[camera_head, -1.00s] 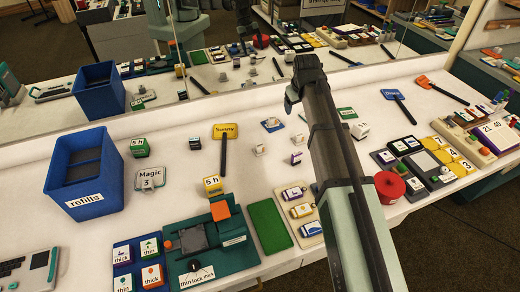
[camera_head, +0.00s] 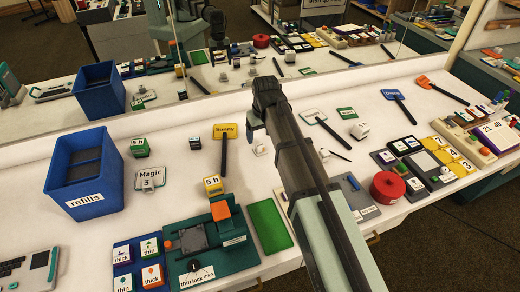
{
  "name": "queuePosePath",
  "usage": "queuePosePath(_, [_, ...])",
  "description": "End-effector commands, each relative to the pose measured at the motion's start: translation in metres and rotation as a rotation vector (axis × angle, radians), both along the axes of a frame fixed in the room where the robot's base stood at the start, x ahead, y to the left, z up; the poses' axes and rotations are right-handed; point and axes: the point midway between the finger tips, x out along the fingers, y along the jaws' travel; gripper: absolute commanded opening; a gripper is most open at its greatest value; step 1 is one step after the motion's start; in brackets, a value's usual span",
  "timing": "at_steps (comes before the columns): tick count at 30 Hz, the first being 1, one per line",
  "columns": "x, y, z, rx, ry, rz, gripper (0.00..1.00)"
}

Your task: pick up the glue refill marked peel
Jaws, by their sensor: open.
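I cannot read the word peel on anything, so I cannot tell which piece is the glue refill marked peel. Small labelled blocks stand on the white table: a yellow block marked 5 h (camera_head: 213,186), a green block marked 5 h (camera_head: 139,147) and a white block (camera_head: 360,130). A blue bin marked refills (camera_head: 84,190) stands at the left. My gripper (camera_head: 251,132) is open above the middle of the table, near a small white block (camera_head: 259,150); its fingertips are small and partly dark. My arm hides the table below and to the right of it.
A green machine with an orange block (camera_head: 221,210) and a green mat (camera_head: 269,227) lie at the front. Paddle signs marked Sunny (camera_head: 225,131) and a green-edged one (camera_head: 313,115) lie farther back. A red round tub (camera_head: 388,187) is right of my arm. A mirror backs the table.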

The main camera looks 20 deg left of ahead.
Motion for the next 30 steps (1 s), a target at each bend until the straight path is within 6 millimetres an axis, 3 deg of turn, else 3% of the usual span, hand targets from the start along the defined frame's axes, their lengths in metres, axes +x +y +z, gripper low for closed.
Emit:
queuePosePath(3, [0.001,0.001,-0.012,0.000,0.000,0.000,0.77])
queuePosePath(14, [0.003,0.004,-0.027,0.000,0.000,0.000,0.77])
queuePosePath(24, [0.009,0.009,-0.064,0.000,0.000,0.000,0.77])
queuePosePath(30, [0.009,0.009,-0.070,0.001,-0.002,0.000,0.77])
